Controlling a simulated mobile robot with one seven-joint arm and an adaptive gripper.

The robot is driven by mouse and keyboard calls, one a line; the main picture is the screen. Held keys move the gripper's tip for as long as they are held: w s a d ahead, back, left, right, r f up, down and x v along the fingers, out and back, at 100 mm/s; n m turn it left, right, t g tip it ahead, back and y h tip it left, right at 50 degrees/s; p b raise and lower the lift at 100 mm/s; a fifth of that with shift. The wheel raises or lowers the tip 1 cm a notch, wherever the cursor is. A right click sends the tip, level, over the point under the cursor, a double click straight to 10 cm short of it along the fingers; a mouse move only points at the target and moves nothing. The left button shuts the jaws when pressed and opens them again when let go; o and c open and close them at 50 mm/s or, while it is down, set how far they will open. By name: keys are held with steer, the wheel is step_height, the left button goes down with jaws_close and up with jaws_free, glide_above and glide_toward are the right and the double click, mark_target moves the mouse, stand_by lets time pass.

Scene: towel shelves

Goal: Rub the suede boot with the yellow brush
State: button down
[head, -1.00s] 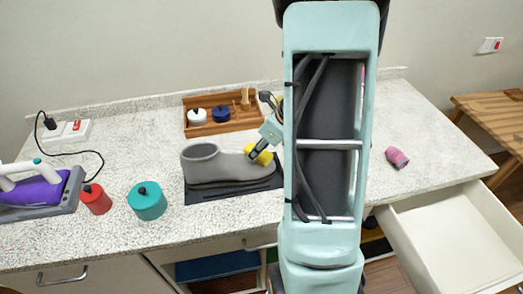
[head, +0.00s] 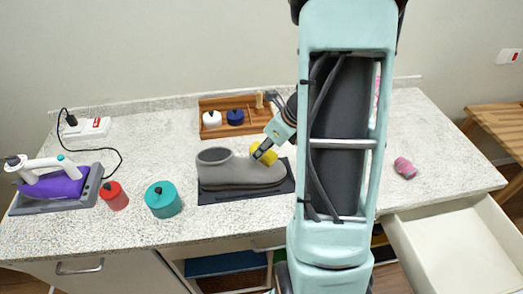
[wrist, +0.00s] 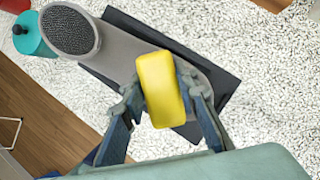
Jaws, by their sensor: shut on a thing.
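The grey suede boot (head: 235,173) lies on a dark mat (head: 283,189) on the speckled counter, its round opening at the left and its toe to the right. It also shows in the wrist view (wrist: 118,55), with the dark opening at upper left. My gripper (head: 262,156) is over the front part of the boot, shut on the yellow brush (head: 266,151). In the wrist view, my gripper (wrist: 160,98) has a finger on each side of the brush (wrist: 160,88). The brush is over the boot's upper; its underside is hidden, so I cannot tell whether they touch.
A wooden tray (head: 206,131) with a white and a blue pot is behind the boot. A teal canister (head: 163,200), a red canister (head: 114,197) and an iron on its stand (head: 55,186) are left. A pink item (head: 404,168) and an open drawer (head: 455,245) are right.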

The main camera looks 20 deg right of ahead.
mark_target(259, 145)
steer(key=shift+d+r+p, duration=0.15)
steer(key=shift+r+p, duration=0.25)
steer(key=shift+r, duration=0.25)
steer(key=shift+d+r+p, duration=0.15)
steer(key=shift+r+p, duration=0.2)
steer(key=shift+r, duration=0.25)
steer(key=shift+f, duration=0.1)
steer(key=shift+d, duration=0.1)
steer(key=shift+d+r, duration=0.2)
steer(key=shift+r, duration=1.35)
steer(key=shift+s, duration=0.1)
